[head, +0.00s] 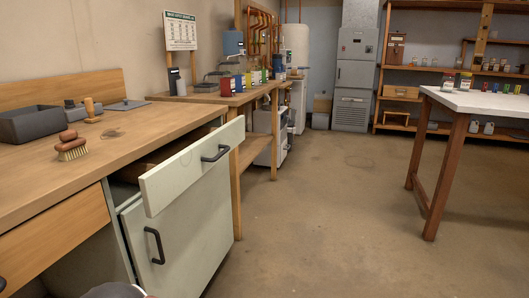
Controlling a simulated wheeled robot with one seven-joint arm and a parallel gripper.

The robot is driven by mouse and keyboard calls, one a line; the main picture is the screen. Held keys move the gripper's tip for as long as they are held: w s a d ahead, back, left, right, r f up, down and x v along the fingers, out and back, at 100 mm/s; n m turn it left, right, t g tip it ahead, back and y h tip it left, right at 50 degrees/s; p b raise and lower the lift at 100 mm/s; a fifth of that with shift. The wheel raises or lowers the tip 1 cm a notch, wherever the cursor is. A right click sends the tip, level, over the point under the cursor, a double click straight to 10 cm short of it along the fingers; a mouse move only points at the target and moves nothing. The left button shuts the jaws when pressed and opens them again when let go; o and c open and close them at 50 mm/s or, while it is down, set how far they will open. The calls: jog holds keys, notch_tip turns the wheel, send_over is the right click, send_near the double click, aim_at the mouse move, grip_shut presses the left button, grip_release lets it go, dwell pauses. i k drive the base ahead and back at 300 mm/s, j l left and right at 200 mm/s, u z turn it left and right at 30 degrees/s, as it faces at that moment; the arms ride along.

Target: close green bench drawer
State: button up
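My gripper is not recognisable in the head view. A dark rounded shape shows at the bottom left edge, too cut off to identify.
On the wooden bench (100,150) are a dark grey tray (37,125), a brush (72,148) and small tools. Open concrete floor (330,220) lies right of the drawer, up to a white-topped table (480,103).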

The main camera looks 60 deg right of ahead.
aim_at(164, 173)
jog(key=z, duration=1.65)
